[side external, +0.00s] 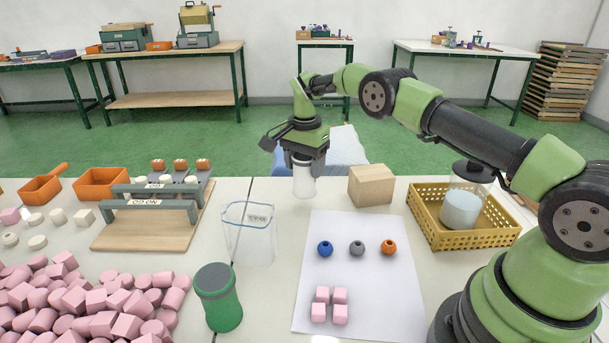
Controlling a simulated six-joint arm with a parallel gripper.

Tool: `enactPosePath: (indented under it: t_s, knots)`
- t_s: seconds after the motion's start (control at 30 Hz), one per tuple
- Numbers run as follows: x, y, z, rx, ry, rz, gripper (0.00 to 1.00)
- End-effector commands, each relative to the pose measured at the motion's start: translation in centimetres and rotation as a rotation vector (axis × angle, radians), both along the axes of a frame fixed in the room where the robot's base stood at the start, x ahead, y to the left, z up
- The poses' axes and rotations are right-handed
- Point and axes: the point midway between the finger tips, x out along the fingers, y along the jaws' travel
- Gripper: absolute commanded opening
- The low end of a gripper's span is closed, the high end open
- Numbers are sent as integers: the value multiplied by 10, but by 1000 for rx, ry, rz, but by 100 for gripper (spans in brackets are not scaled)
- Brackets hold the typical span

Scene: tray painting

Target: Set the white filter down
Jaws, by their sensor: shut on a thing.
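My gripper (303,160) points down over the back middle of the table. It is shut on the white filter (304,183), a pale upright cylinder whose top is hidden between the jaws. The filter hangs at the table's far edge, left of a cardboard-brown box (371,186) and behind the white paper sheet (380,313). I cannot tell whether its lower end touches the table.
A clear open container (249,240) stands left of the paper, with a green jar (218,300) in front. A yellow basket (475,238) holding a lidded jar (462,205) is at right. Blue, grey and orange balls and several pink blocks lie on the paper.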

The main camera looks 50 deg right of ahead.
Motion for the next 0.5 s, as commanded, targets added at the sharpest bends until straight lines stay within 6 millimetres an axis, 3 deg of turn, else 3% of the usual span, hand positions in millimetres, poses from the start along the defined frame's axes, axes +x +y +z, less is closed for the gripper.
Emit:
enactPosePath:
  t_s: [0.17, 0.5]
  knots:
    - [0, 0, -26, 1, 2, 1, 34]
    - [0, 0, -30, 1, 0, 1, 34]
